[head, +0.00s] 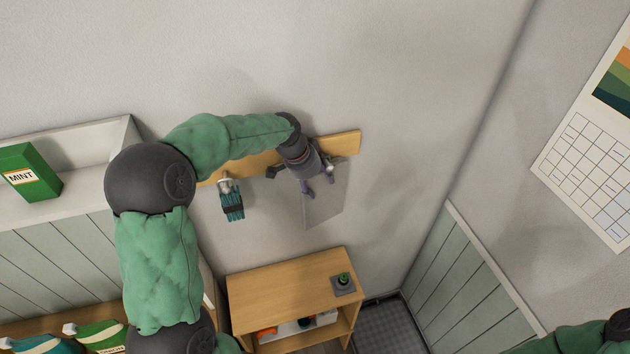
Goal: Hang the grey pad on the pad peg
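The grey pad (325,206) is a thin, light grey sheet against the wall, below the right part of a wooden rail (345,145). My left gripper (320,184) reaches across the rail, with its fingertips over the pad's upper part. I cannot tell whether the fingers are closed on the pad or only in front of it. The gripper and wrist hide the pad's top edge and any peg behind them. A small dark knob (272,171) shows on the rail just left of the gripper. My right gripper is out of view; only part of that arm shows at bottom right.
A teal and black item (232,203) hangs from the rail left of the gripper. Below stands a small wooden shelf unit (280,282) with a dark green-topped object (343,282) on it. A green MINT box (28,173) sits on the left ledge. The wall right of the pad is clear.

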